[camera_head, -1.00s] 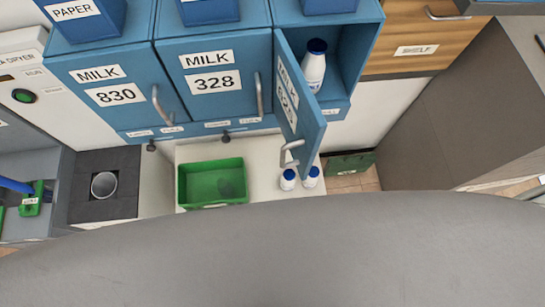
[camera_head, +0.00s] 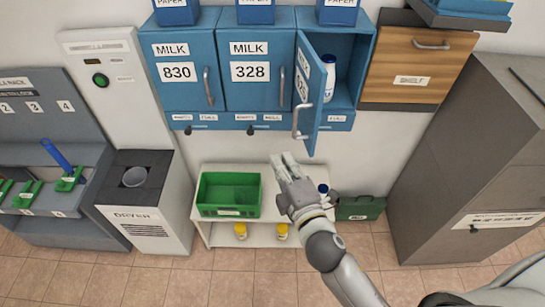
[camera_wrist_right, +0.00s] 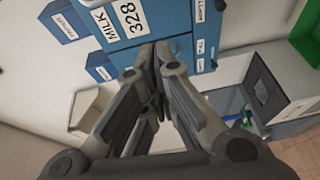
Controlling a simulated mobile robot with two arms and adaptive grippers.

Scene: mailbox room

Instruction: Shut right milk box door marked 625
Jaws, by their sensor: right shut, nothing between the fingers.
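The right milk box door (camera_head: 309,92) is blue and stands swung open toward me, with a grey handle (camera_head: 297,124) near its lower edge. Its number label is seen at a steep angle and only partly readable. Inside the open box stands a white milk bottle with a blue cap (camera_head: 329,82). My right gripper (camera_head: 283,158) is shut and empty, just below and left of the open door's lower edge, apart from it as far as I can tell. It also shows in the wrist view (camera_wrist_right: 155,50), in front of door 328 (camera_wrist_right: 133,28). My left gripper is not in view.
Shut doors 830 (camera_head: 180,92) and 328 (camera_head: 253,92) are left of the open box. A wooden shelf door (camera_head: 418,62) is to its right. Below are a green bin (camera_head: 229,196) on a white table and bottles partly behind my arm. A grey cabinet (camera_head: 475,135) stands at right.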

